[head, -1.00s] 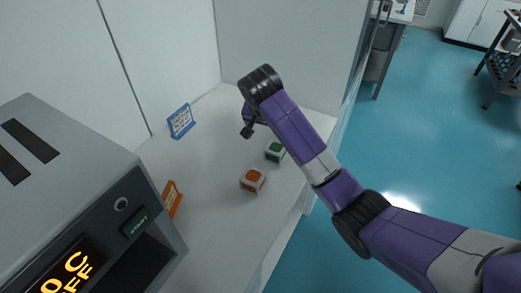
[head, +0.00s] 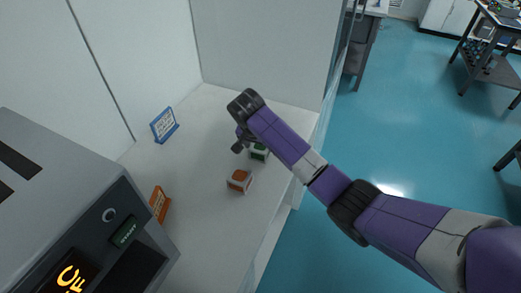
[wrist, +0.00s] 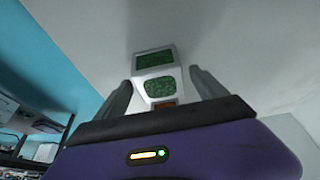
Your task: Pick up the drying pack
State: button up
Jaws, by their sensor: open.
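I cannot tell from labels which is the drying pack. Nothing is held.
A blue sign (head: 163,125) stands at the back left of the bench (head: 205,125). An orange sign (head: 159,203) stands beside a grey device (head: 60,190) with a lit display at front left. White walls close the back and left. Blue floor (head: 420,130) lies open on the right.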

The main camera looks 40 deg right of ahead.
jog(key=c, duration=1.6)
notch_tip(320, 180, up, 20)
jog(key=p, duration=0.6)
